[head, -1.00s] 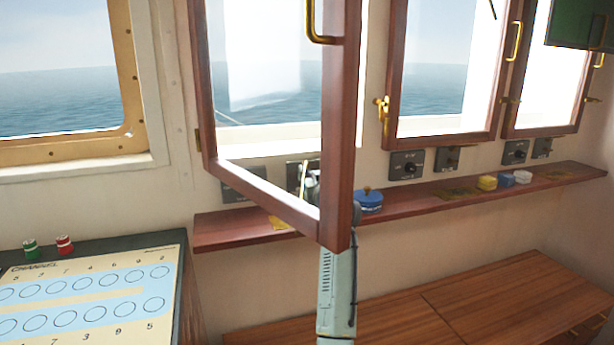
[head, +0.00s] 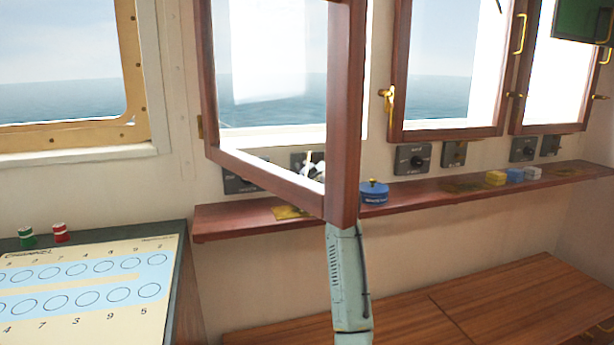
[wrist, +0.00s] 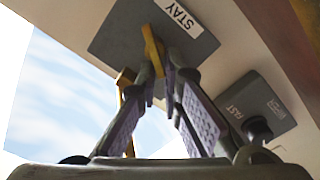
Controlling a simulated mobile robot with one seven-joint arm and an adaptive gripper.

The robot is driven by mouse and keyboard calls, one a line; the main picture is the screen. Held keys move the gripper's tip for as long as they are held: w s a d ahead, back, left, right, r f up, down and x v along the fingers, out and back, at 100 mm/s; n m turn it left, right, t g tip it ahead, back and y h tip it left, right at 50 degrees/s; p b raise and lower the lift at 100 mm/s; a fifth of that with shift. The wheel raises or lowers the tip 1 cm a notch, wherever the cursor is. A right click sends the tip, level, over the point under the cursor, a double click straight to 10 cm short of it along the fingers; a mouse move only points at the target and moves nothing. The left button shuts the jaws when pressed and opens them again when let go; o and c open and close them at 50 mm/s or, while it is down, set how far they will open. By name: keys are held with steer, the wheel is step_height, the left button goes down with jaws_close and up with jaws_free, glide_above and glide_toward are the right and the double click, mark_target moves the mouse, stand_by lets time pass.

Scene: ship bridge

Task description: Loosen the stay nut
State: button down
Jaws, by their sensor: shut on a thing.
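The stay nut shows in the wrist view as a brass piece (wrist: 152,48) standing out from a dark plate (wrist: 115,35) labelled STAY. My gripper (wrist: 163,76) has its purple-padded fingers closed at the tips around the brass piece. A second brass piece (wrist: 125,78) with a rod stands just left of the fingers. In the head view my gripper (head: 313,168) is at the wall above the shelf, seen through the open window frame. The nut cannot be made out there. My forearm rises below the frame's near corner.
The wooden window frame (head: 343,130) swings out into the room, close to my arm. The shelf (head: 230,220) carries a blue tin (head: 374,192) right of the frame and a yellow cloth-like patch (head: 288,212). A wiper switch plate (wrist: 262,103) sits close beside my gripper.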

steer(key=n+b, duration=0.1)
steer(key=n, duration=0.1)
steer(key=n+b, duration=0.1)
steer(key=n, duration=0.2)
steer(key=shift+s+d+n, duration=0.1)
steer(key=shift+d+n, duration=0.1)
steer(key=shift+n, duration=0.1)
steer(key=shift+a+f+n+b, duration=0.1)
steer(key=shift+f+n+b, duration=0.1)
steer(key=shift+n, duration=0.85)
steer(key=shift+f+n+b, duration=0.15)
steer(key=shift+n+b, duration=0.05)
steer(key=shift+n, duration=0.85)
steer(key=c, duration=1.8)
jaws_free()
steer(key=shift+o, duration=1.1)
steer(key=shift+a+f, duration=0.25)
steer(key=shift+f, duration=0.05)
steer(key=shift+s, duration=0.15)
